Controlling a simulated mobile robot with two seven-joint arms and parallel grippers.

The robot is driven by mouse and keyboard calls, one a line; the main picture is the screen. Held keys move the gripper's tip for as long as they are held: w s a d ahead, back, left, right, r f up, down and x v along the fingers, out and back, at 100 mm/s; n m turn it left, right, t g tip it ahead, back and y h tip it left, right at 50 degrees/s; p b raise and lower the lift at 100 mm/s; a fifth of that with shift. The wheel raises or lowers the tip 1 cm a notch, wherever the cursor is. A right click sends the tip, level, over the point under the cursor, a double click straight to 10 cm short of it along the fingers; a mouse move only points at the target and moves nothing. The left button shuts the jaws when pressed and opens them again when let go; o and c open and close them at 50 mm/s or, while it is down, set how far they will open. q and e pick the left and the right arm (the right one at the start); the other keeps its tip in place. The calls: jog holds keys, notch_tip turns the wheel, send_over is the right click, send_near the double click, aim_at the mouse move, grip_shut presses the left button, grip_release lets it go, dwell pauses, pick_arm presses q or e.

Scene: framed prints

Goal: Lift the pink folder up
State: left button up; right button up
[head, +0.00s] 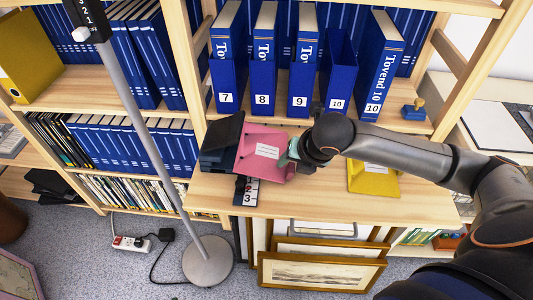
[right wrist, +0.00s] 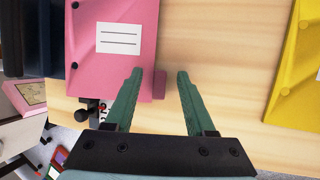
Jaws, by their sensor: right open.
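The pink folder (head: 262,142) with a white label lies at the left part of the wooden desktop, next to dark flat items. In the right wrist view the pink folder (right wrist: 120,65) is at the upper left, and a small pink tab on its right edge lies between my fingers. My right gripper (head: 291,151) is at the folder's right edge. In the wrist view its green fingers (right wrist: 158,75) are apart, the left one over the folder and the right one over bare wood. Contact cannot be told. My left gripper is not in view.
Blue numbered binders (head: 264,60) stand on the shelf behind. A yellow folder (head: 372,180) lies to the right on the desktop (head: 330,203). Dark flat items (head: 222,132) lie left of the pink folder. A grey lamp pole (head: 150,140) stands in front at left. Framed prints (head: 320,272) lean below.

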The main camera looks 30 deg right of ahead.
jog(key=c, duration=0.8)
grip_shut()
jog(key=shift+r, duration=0.15)
